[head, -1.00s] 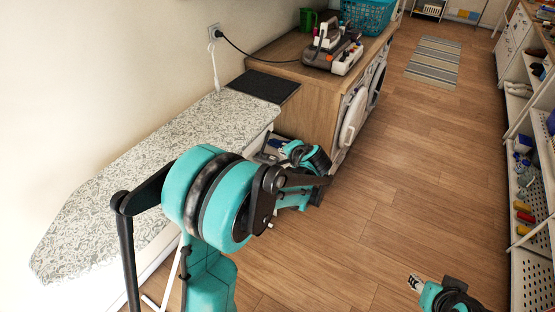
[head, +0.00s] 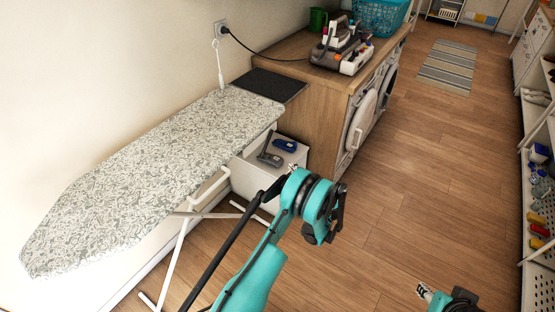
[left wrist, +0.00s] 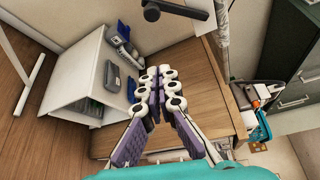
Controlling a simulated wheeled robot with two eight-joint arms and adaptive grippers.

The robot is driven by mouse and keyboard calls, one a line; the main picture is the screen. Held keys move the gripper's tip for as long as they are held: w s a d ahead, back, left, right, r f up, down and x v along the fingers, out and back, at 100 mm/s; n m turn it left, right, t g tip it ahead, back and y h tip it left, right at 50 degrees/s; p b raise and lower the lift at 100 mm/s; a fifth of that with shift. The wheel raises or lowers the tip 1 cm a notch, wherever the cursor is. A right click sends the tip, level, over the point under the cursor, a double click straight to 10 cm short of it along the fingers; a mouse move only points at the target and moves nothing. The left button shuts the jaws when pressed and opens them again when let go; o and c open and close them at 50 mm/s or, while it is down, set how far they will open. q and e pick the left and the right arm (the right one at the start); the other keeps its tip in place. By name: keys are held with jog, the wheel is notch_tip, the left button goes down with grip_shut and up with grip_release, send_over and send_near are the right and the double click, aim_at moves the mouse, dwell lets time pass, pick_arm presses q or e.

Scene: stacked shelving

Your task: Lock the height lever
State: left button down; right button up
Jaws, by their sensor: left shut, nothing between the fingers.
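The ironing board (head: 140,180) with its patterned grey-white cover stands along the wall on white legs. A white bent handle-like part (head: 212,188) shows at its edge; I cannot tell whether it is the height lever. In the left wrist view a dark bar with a rounded end (left wrist: 180,12) shows beyond the fingertips, apart from them; I cannot tell what it is. My left gripper (left wrist: 158,75) is shut and empty; in the head view only its tips (head: 292,167) show behind my arm. My right gripper (head: 423,291) is low at the right, too small to read.
A white cabinet (head: 290,183) with small devices on top stands beside the board; it also shows in the left wrist view (left wrist: 75,75). A wooden counter (head: 315,105) holds an iron station (head: 343,50). Shelves (head: 535,215) line the right; the middle floor is clear.

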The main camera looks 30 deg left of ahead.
pick_arm(q)
jog(key=shift+a, duration=0.1)
jog(key=b+x, duration=0.3)
jog(key=x, duration=0.7)
jog(key=s, duration=0.1)
jog(key=s+b, duration=0.1)
jog(key=s+r, duration=0.1)
jog(key=shift+s+a, duration=0.4)
jog(key=shift+r, duration=0.1)
